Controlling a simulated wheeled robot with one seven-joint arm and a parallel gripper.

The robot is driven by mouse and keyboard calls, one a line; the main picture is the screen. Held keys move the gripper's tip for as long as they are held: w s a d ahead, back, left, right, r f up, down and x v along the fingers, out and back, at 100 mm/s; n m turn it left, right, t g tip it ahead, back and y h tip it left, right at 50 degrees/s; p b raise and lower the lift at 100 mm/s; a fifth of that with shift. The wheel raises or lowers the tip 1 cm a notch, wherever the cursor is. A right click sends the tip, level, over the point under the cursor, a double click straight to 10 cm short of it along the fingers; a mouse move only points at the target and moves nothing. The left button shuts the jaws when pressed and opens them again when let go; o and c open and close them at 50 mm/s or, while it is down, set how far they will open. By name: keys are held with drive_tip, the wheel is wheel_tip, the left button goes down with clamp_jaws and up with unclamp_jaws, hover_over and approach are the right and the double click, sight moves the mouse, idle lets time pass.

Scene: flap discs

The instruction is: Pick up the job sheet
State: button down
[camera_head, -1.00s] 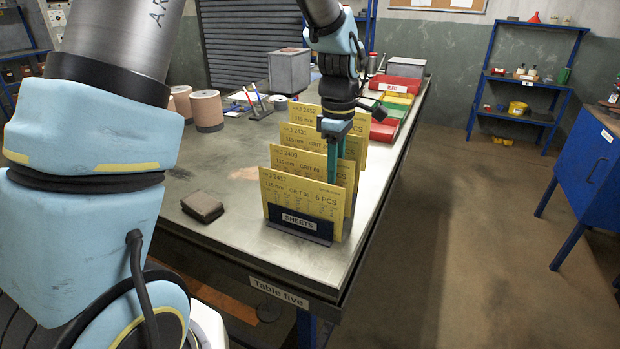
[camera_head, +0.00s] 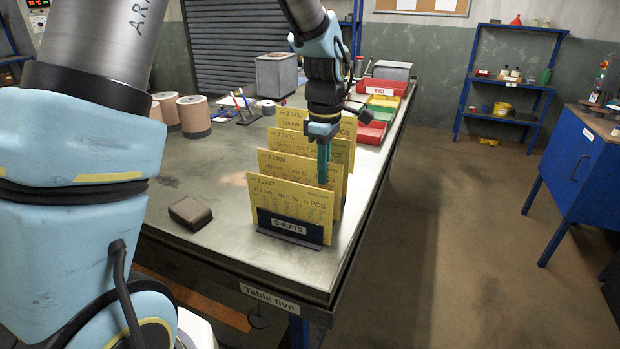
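Several yellow job sheets stand upright one behind another in a dark holder (camera_head: 290,232) labelled "SHEETS", near the table's front right edge. The front sheet (camera_head: 288,200) reads J 2417, the one behind it (camera_head: 290,164) J 2409, and farther back are J 2431 (camera_head: 290,141) and J 2452 (camera_head: 348,128). My gripper (camera_head: 323,180) points down over the right part of the stack. Its teal fingers are in front of the J 2409 sheet in the picture, with tips near the front sheet's top edge. Finger gap and any contact are unclear.
A dark brown block (camera_head: 190,213) lies left of the holder on the metal table (camera_head: 215,260). Brown cylinders (camera_head: 194,116), a pen stand (camera_head: 245,110), a grey box (camera_head: 277,76) and coloured bins (camera_head: 383,102) stand farther back. A blue cabinet (camera_head: 580,170) stands right; the floor between is clear.

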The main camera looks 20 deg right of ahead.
drive_tip(key=shift+r, duration=0.15)
wheel_tip(320, 180, up, 18)
drive_tip(key=b, duration=0.3)
drive_tip(key=shift+s+f, duration=0.1)
drive_tip(key=shift+f, duration=0.1)
idle(0.7)
